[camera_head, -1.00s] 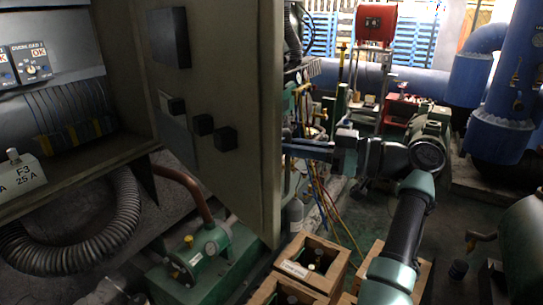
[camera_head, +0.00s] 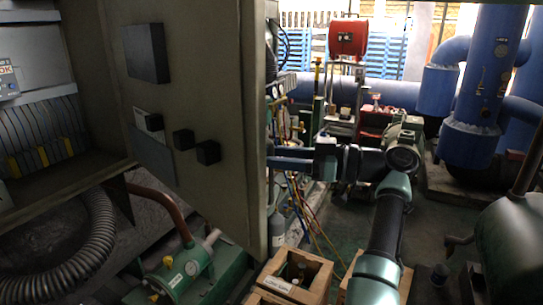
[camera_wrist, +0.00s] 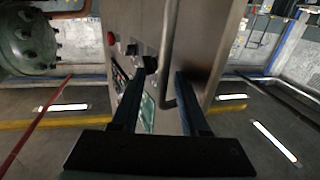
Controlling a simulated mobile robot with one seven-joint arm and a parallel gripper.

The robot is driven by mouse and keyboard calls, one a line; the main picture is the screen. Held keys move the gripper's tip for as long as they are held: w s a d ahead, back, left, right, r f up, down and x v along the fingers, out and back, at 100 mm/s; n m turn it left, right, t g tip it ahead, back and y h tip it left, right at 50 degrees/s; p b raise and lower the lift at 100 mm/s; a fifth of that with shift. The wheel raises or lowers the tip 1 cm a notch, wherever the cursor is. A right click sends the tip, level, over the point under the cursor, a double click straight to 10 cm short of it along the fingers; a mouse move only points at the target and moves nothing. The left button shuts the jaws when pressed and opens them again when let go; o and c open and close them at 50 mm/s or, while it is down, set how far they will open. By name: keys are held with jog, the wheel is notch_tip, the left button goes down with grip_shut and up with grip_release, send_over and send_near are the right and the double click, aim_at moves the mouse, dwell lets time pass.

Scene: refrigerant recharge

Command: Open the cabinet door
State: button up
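The grey cabinet door (camera_head: 222,90) stands wide open in the head view, its inner face with black boxes toward me. The cabinet (camera_head: 98,105) is at the left, its interior showing. In the wrist view, the door's outer face (camera_wrist: 205,40) carries a long bar handle (camera_wrist: 167,60), a red button and dark knobs. My gripper (camera_wrist: 160,78) is open, its two fingers apart, with the handle between them; I cannot tell whether either finger touches it. In the head view my gripper (camera_head: 290,159) is beyond the door's free edge, its fingertips partly hidden by the door.
A green pump unit (camera_head: 185,270) and a corrugated hose (camera_head: 75,255) are below the cabinet. Wooden crates (camera_head: 295,275) stand on the floor below the door. A dark tank (camera_head: 510,235) is at the right. Open floor (camera_head: 435,220) lies between my arm and the tank.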

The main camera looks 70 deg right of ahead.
jog(key=shift+s, duration=0.25)
jog(key=s+b, duration=0.2)
jog(key=s, duration=1)
jog(key=shift+s+d, duration=0.3)
jog(key=shift+s, duration=0.05)
